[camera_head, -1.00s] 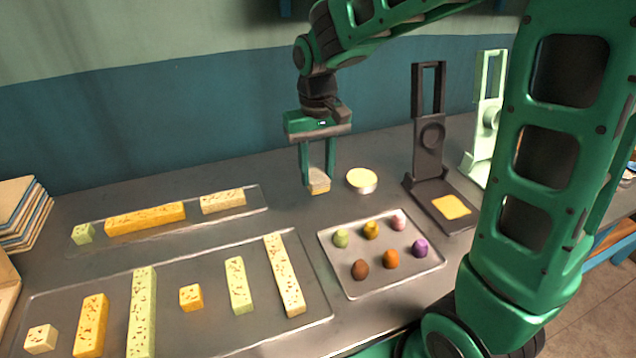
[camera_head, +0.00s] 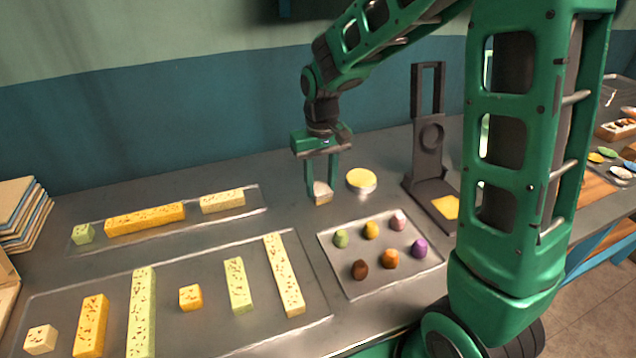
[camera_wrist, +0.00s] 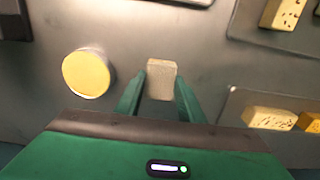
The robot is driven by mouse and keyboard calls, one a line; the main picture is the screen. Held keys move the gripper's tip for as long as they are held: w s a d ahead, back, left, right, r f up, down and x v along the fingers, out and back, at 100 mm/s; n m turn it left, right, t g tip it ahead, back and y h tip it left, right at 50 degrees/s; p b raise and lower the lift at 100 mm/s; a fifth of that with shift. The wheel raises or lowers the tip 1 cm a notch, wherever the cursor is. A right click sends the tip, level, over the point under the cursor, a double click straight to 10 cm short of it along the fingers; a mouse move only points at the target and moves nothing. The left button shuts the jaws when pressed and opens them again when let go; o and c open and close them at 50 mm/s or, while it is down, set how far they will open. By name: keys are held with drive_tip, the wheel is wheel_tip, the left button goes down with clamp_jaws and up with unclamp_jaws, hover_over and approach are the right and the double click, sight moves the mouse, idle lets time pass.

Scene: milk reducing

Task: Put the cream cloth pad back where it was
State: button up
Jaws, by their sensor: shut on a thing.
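My gripper (camera_head: 321,192) is shut on the cream cloth pad (camera_head: 322,190), a small pale block with a tan lower edge, held between the two green fingertips. In the wrist view the pad (camera_wrist: 162,79) shows as a beige-grey block between the fingers. It is close to the grey table top; I cannot tell whether it touches. A round tin with a yellow top (camera_head: 361,179) stands just right of the pad, apart from it; in the wrist view the tin (camera_wrist: 87,73) is to the left.
A tray of several coloured balls (camera_head: 345,292) lies in front. A dark press (camera_head: 430,160) with a yellow square (camera_head: 446,207) stands to the right. Trays with speckled bars (camera_head: 322,318) and (camera_head: 262,196) lie to the left. Bare table lies around the pad.

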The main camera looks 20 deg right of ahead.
sight(321, 187)
drive_tip(key=o, duration=1)
wheel_tip(321, 187, up, 12)
drive_tip(key=s+d+m, duration=0.3)
drive_tip(key=s+d, duration=0.8)
drive_tip(key=s+d+f+m, duration=0.1)
drive_tip(key=s+d, duration=0.1)
drive_tip(key=s, duration=0.3)
drive_tip(key=s+d+f+m, duration=0.1)
drive_tip(key=s+d+f, duration=0.1)
drive_tip(key=s, duration=0.4)
drive_tip(key=s+d+f+m, duration=0.1)
drive_tip(key=s+d+f, duration=0.1)
drive_tip(key=s, duration=0.4)
drive_tip(key=shift+s+f, duration=0.1)
drive_tip(key=shift+f, duration=0.1)
